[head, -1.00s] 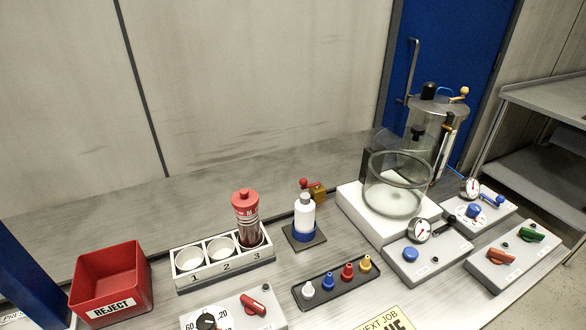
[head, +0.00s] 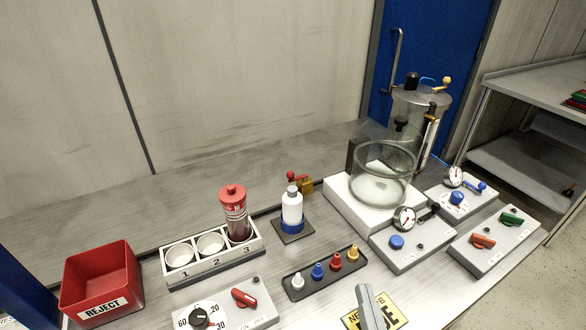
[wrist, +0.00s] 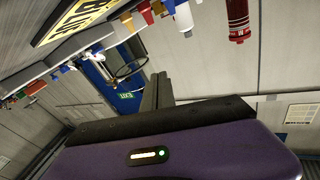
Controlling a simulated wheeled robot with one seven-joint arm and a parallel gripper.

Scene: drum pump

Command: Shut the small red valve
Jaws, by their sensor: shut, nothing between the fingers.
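The small red valve (head: 296,177) has a red lever on a brass body (head: 306,186). It stands at the back of the bench, just behind and right of a white bottle (head: 292,207), which partly hides it. The red lever lies roughly level, pointing right over the brass body. My gripper (head: 364,290) shows as a grey finger shape at the bottom of the head view, over the yellow sign, well in front of the valve. In the wrist view my gripper's fingers (wrist: 157,88) are together with nothing between them. I cannot make out the valve there.
A rack (head: 212,255) with a red-capped bottle (head: 234,212) stands left of the white bottle. A tray of coloured plugs (head: 324,272) lies in front. A glass chamber (head: 381,178) on a white base is to the right. A red reject bin (head: 101,280) is far left.

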